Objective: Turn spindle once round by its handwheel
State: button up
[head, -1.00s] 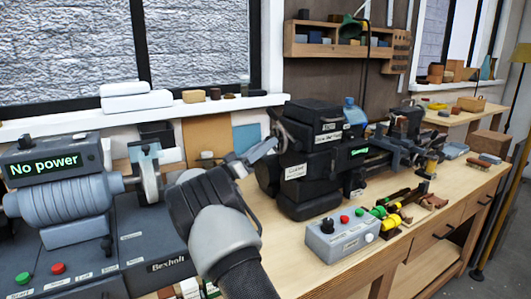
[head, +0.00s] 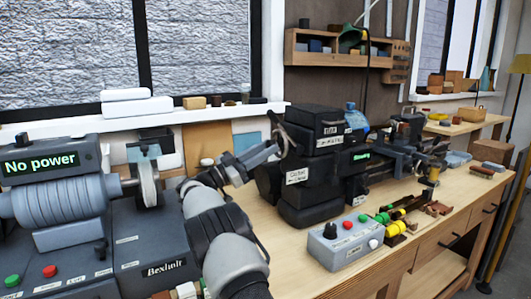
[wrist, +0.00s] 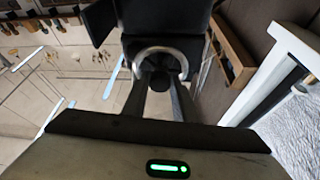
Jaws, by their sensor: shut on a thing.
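The black lathe headstock (head: 318,165) stands on the bench in the middle of the head view. A grey curved rim (head: 282,131), which looks like the spindle's handwheel, shows at its left end. In the wrist view the grey rim (wrist: 182,58) arches in front of the black housing (wrist: 165,18). My gripper (head: 273,150) reaches it from the left. In the wrist view my gripper (wrist: 160,87) has its two fingers closed on a small dark round part, likely the wheel's handle (wrist: 160,80). The rest of the wheel is mostly hidden by the fingers and housing.
A grey control box (head: 345,243) with buttons and several coloured-handled tools (head: 398,226) lie in front of the lathe. The window sill (head: 180,115) runs behind.

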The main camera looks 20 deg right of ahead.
jog(key=shift+w+r+m+g+p, duration=0.15)
jog(key=shift+m+g+p, duration=0.15)
jog(key=shift+m+g, duration=0.55)
jog(key=shift+w+a+r+m+p, duration=0.1)
jog(key=shift+w+a+m+p, duration=0.1)
jog(key=shift+m+p, duration=0.45)
jog(key=shift+w+a+r+m+p, duration=0.1)
jog(key=shift+a+m+p, duration=0.05)
jog(key=shift+m+p, duration=0.4)
jog(key=shift+s+m+g+p, duration=0.1)
jog(key=shift+m+g+p, duration=0.25)
jog(key=shift+p, duration=0.2)
jog(key=shift+s+d+f+m+p, duration=0.15)
jog(key=shift+m+p, duration=0.15)
jog(key=o, duration=1)
jog(key=shift+o, duration=0.2)
jog(key=shift+f+g, duration=0.1)
jog(key=shift+g, duration=0.3)
jog(key=shift+d, duration=0.1)
notch_tip(320, 180, up, 10)
jog(key=p, duration=0.8)
jog(key=shift+p, duration=0.4)
